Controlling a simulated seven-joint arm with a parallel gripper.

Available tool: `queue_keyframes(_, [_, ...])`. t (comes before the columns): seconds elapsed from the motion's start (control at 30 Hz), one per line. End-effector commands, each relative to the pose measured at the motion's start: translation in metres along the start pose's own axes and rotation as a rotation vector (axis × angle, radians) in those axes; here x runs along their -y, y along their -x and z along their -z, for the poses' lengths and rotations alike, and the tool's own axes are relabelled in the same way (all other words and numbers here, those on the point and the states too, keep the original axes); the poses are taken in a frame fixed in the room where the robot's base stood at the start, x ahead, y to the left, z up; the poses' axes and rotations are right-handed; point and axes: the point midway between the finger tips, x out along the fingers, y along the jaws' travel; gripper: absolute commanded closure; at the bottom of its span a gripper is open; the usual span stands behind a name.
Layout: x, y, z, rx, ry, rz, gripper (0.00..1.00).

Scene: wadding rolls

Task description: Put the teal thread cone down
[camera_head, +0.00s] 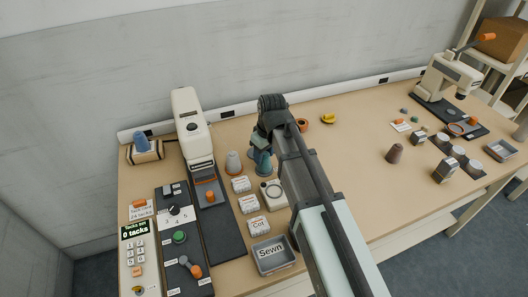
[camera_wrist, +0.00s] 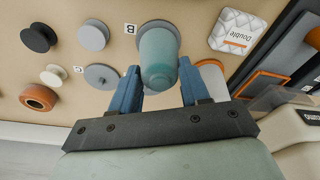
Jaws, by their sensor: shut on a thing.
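The teal thread cone (camera_wrist: 158,55) is between the blue fingers of my gripper (camera_wrist: 157,88) in the wrist view. The fingers are shut on it, one on each side. In the head view the cone (camera_head: 263,167) shows just below my gripper (camera_head: 262,152), and my arm hides part of that area. I cannot tell whether the cone's base touches the table (camera_head: 352,142).
White labelled pads (camera_head: 249,204), a grey Sewn tray (camera_head: 272,258) and a cream machine (camera_head: 190,125) are nearby. Several discs and spools, including an orange one (camera_wrist: 38,97), lie beside my gripper.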

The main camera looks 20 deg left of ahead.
Motion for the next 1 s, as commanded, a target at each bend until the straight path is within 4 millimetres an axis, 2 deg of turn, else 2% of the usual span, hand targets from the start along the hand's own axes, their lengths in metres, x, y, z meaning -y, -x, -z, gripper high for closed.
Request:
queue_keyframes(0.17, [0.000, -0.002, 0.000, 0.000, 0.000, 0.000, 0.88])
queue_keyframes(0.2, [0.000, -0.002, 0.000, 0.000, 0.000, 0.000, 0.51])
queue_keyframes(0.43, [0.000, -0.002, 0.000, 0.000, 0.000, 0.000, 0.29])
queue_keyframes(0.77, [0.000, 0.001, 0.000, 0.000, 0.000, 0.000, 0.29])
queue_keyframes(1.0, [0.000, 0.027, 0.002, -0.002, 0.000, -0.001, 0.29])
